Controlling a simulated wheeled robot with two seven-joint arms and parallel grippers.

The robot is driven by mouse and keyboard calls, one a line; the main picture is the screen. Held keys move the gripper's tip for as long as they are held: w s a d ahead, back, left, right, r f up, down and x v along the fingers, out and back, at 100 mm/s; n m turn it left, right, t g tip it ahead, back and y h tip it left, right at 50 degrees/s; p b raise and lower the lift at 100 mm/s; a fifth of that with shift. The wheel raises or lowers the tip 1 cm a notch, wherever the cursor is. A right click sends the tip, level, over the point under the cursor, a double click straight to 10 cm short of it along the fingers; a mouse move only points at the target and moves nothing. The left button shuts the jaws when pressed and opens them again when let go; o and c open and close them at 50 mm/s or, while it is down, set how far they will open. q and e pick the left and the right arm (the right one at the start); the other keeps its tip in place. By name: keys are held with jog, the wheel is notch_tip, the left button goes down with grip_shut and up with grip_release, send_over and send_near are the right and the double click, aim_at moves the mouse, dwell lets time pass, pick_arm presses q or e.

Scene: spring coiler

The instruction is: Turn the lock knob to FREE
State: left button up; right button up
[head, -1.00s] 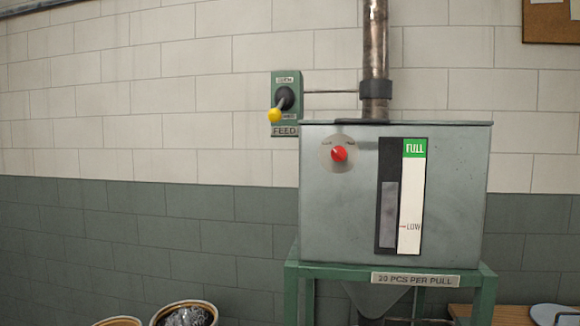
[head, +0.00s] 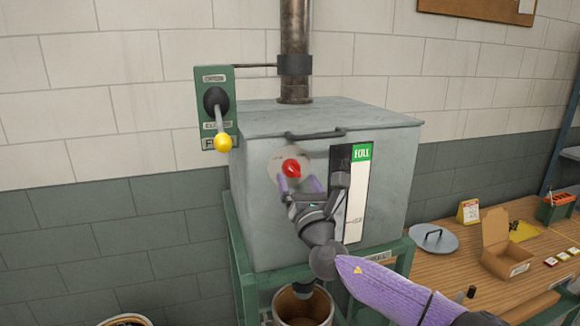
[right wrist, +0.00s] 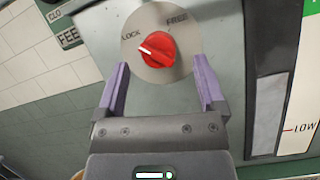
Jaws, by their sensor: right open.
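The red lock knob (head: 291,168) sits on a round plate on the front of the grey metal hopper (head: 265,225). In the right wrist view the knob (right wrist: 157,47) has a white pointer line aimed up and left, toward LOCK; FREE is printed at the plate's upper right. My right gripper (head: 300,182) is open, with its purple fingers just below the knob. In the right wrist view the fingers (right wrist: 160,78) stand left and right of the knob's lower side, apart from it. My left gripper is out of view.
A green feed box with a yellow-tipped lever (head: 222,141) is left of the hopper. A level gauge (head: 356,195) is right of the knob. A handle (head: 316,134) sits above it. A bench (head: 470,255) at right holds a lid, an open carton and small items.

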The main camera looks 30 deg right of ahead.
jog(key=shift+x, duration=0.75)
jog(key=shift+w+d+r, duration=0.1)
jog(key=shift+w, duration=0.35)
grip_shut()
